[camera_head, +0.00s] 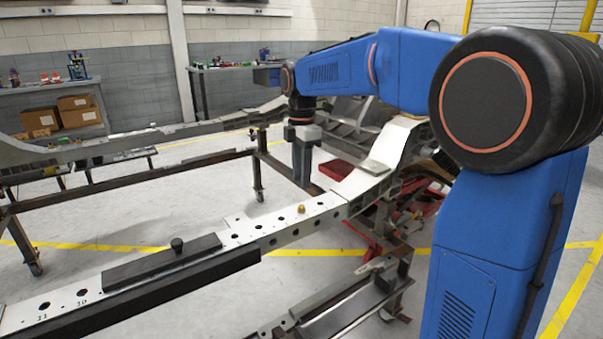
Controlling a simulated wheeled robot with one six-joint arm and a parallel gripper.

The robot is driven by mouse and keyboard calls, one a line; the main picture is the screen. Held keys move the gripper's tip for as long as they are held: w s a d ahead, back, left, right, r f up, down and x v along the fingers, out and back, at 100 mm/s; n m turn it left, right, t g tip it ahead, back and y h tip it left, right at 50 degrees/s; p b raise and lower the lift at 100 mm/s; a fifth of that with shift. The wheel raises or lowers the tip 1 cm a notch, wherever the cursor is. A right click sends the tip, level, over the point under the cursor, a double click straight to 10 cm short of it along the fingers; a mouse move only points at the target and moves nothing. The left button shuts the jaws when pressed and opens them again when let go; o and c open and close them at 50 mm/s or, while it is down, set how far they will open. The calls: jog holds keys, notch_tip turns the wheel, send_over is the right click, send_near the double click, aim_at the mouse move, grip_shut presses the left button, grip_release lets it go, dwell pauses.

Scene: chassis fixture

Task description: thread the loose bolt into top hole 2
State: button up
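The chassis rail (325,203) runs from lower left to the middle, with a row of holes in its pale top face. A small brass-coloured bolt-like piece (301,208) stands on the rail top near its right end. A black knob-like piece (177,245) stands upright on a dark block on the rail; I cannot tell which piece is the loose bolt. Numbers near 10 and 11 show at the left; a 2 is not readable. My gripper (302,184) points down behind the rail, above and apart from the brass piece. Its finger gap is not clear.
The dark block (150,264) covers part of the rail top. A raised frame section (385,150) stands right of my gripper. A far rail (200,127) crosses behind it. A red part (336,169) lies below. Shelves with boxes (60,114) stand at the back left.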

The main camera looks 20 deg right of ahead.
aim_at(301, 205)
jog(key=shift+n, duration=0.8)
jog(key=shift+f, duration=2.75)
jog(key=shift+f, duration=0.6)
jog(key=shift+f, duration=0.75)
jog(key=shift+f, duration=0.4)
jog(key=shift+r, duration=0.2)
